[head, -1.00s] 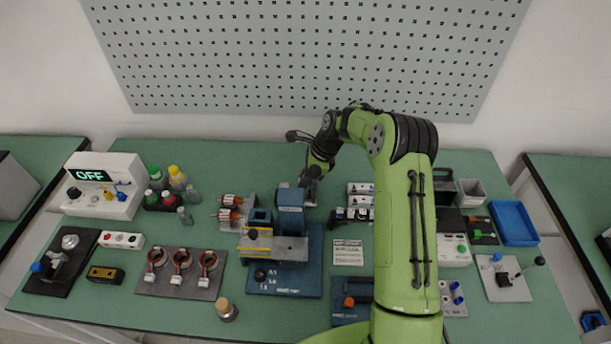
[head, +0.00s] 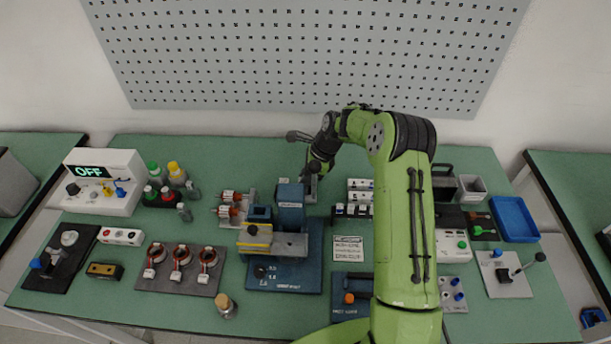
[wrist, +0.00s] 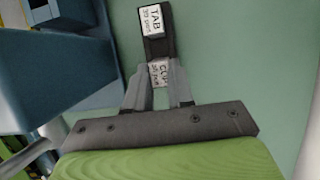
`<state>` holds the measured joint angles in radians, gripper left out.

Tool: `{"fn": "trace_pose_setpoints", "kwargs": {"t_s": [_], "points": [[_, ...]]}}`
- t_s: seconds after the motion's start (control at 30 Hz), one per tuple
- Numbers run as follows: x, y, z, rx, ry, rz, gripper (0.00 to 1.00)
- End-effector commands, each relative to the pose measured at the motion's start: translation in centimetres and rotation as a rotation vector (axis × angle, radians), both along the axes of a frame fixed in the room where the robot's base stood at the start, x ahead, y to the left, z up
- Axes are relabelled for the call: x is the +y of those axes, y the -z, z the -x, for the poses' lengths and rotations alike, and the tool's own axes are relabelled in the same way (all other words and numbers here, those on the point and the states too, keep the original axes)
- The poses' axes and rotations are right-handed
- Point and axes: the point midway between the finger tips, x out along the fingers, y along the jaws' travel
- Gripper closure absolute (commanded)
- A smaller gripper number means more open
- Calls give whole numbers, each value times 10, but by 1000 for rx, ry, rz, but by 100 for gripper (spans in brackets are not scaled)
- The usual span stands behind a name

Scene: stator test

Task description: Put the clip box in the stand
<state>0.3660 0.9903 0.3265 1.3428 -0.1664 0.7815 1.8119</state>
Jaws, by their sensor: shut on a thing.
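In the wrist view the clip box (wrist: 160,73), a small white box with "CLIP" on its label, is between my gripper's fingertips (wrist: 159,86). My gripper is shut on it. The dark stand (wrist: 158,48) is just beyond the fingertips and holds a white box labelled "TAB" (wrist: 153,20) at its far end. The clip box is at the stand's near end; I cannot tell whether it is seated or just above. In the head view my gripper (head: 311,190) is behind and right of the blue press, and the clip box cannot be made out.
The blue press (head: 290,208) stands close to the left of my gripper; its blue body (wrist: 70,70) fills the left of the wrist view. White boxes (head: 360,190) stand to the right. The green table right of the stand is clear in the wrist view.

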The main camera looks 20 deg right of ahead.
Motion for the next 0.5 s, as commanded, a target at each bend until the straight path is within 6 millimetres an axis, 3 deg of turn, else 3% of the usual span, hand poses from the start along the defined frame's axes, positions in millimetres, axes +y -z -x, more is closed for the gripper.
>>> {"fn": "trace_pose_setpoints", "kwargs": {"t_s": [0.3, 0.33, 0.5], "points": [[0, 6, 0, 1, 0, 0, 100], [0, 6, 0, 1, 0, 0, 75], [0, 6, 0, 1, 0, 0, 49]]}}
